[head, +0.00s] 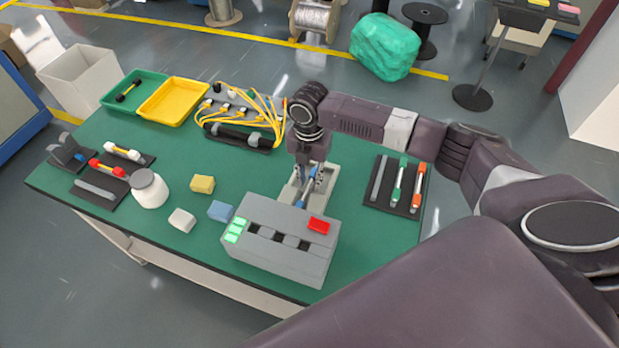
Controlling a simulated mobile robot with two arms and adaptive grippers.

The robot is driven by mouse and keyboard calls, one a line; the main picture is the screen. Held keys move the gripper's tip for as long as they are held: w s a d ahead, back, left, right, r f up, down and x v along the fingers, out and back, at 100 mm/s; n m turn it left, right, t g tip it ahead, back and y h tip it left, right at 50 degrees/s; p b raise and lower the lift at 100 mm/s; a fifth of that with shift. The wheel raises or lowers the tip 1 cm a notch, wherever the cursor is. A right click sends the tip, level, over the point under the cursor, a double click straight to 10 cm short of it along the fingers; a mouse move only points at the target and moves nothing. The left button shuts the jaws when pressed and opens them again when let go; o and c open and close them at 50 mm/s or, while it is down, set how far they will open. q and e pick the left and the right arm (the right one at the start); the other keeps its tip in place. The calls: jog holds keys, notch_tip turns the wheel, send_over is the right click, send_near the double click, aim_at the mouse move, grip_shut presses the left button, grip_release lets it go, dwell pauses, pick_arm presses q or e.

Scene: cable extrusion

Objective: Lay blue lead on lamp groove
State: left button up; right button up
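The blue lead (301,201) shows as a thin blue rod, at or just above the pale lamp groove (286,193) behind the grey box. My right gripper (308,182) points down over the groove, with its fingers around the upper part of the lead. Its fingertips are small and partly hidden, so I cannot tell whether they grip the lead. I also cannot tell whether the lead rests fully in the groove, as the grey box hides its near end. My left gripper is not in view.
The grey box (262,262) has green buttons and a red one. A dark rack (388,203) with green and orange leads is to the right. Small blocks, a white jar (149,190) and yellow cables (262,112) stand left.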

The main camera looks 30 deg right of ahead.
aim_at(309, 183)
notch_tip(309, 183, up, 12)
jog(key=b, duration=0.2)
dwell(0.5)
